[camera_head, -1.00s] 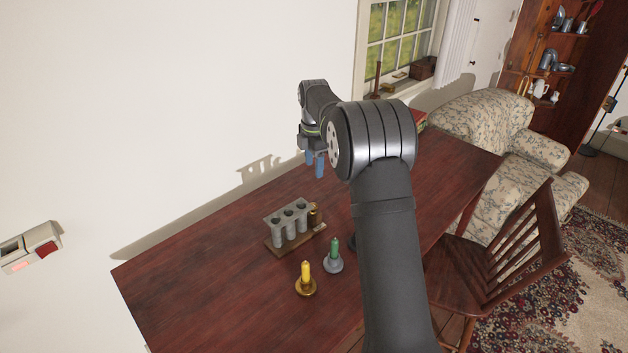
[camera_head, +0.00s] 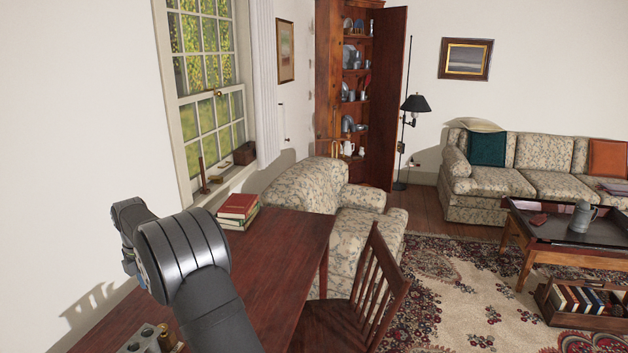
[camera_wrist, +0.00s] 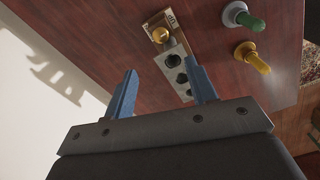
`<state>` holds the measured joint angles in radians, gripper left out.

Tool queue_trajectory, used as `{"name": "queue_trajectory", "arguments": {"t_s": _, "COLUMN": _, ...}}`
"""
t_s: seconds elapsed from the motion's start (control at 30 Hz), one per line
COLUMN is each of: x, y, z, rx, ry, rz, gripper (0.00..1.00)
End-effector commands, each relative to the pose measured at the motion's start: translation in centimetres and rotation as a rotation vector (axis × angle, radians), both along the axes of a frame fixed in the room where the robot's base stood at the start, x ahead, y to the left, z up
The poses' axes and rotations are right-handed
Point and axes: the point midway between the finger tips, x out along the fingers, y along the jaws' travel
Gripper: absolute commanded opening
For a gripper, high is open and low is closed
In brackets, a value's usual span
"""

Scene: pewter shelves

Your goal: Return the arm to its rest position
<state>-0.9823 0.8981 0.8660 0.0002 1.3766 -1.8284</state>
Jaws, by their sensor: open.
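My gripper (camera_wrist: 164,92) shows in the wrist view with its two blue fingers apart and nothing between them. It is above the dark red table (camera_head: 285,262). In the head view my arm reaches over the table at the lower left, and the fingers are mostly hidden by the arm. A grey mould with round holes (camera_wrist: 177,75) on a wooden base lies below the fingers, apart from them. A brass piece (camera_wrist: 160,35) stands at its end. A green candle (camera_wrist: 249,20) in a grey holder and a yellow candle (camera_wrist: 256,62) in a brass holder stand to the right.
Red books (camera_head: 238,207) lie on the table's far end by the window. A wooden chair (camera_head: 365,300) stands at the table's right side, and a floral armchair (camera_head: 325,195) stands behind. A white wall runs along the left.

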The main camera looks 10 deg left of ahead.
Motion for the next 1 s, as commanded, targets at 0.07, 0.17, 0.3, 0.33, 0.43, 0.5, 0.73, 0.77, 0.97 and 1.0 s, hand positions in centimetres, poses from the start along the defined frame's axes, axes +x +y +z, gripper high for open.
{"name": "queue_trajectory", "arguments": {"t_s": 0.07, "x": 0.0, "y": -0.1, "z": -1.8, "rx": -0.003, "ry": 0.002, "rz": 0.0, "gripper": 0.52}}
{"name": "queue_trajectory", "arguments": {"t_s": 0.17, "x": 0.0, "y": -0.1, "z": -3.8, "rx": -0.003, "ry": 0.002, "rz": 0.0, "gripper": 0.52}}
{"name": "queue_trajectory", "arguments": {"t_s": 0.3, "x": 0.0, "y": -0.1, "z": -6.6, "rx": -0.004, "ry": 0.003, "rz": 0.0, "gripper": 0.52}}
{"name": "queue_trajectory", "arguments": {"t_s": 0.33, "x": 0.0, "y": -0.1, "z": -7.2, "rx": -0.003, "ry": 0.002, "rz": 0.0, "gripper": 0.52}}
{"name": "queue_trajectory", "arguments": {"t_s": 0.43, "x": 0.0, "y": -0.1, "z": -9.1, "rx": -0.003, "ry": 0.002, "rz": 0.0, "gripper": 0.52}}
{"name": "queue_trajectory", "arguments": {"t_s": 0.5, "x": 0.0, "y": 0.0, "z": -10.3, "rx": -0.003, "ry": 0.002, "rz": 0.0, "gripper": 0.52}}
{"name": "queue_trajectory", "arguments": {"t_s": 0.73, "x": 0.0, "y": 0.0, "z": -12.8, "rx": -0.002, "ry": 0.001, "rz": 0.0, "gripper": 0.52}}
{"name": "queue_trajectory", "arguments": {"t_s": 0.77, "x": 0.0, "y": 0.0, "z": -13.0, "rx": -0.002, "ry": 0.001, "rz": 0.0, "gripper": 0.52}}
{"name": "queue_trajectory", "arguments": {"t_s": 0.97, "x": 0.0, "y": 0.0, "z": -13.3, "rx": -0.001, "ry": 0.0, "rz": 0.004, "gripper": 0.52}}
{"name": "queue_trajectory", "arguments": {"t_s": 1.0, "x": 0.0, "y": 0.0, "z": -13.3, "rx": -0.001, "ry": 0.0, "rz": 0.004, "gripper": 0.52}}
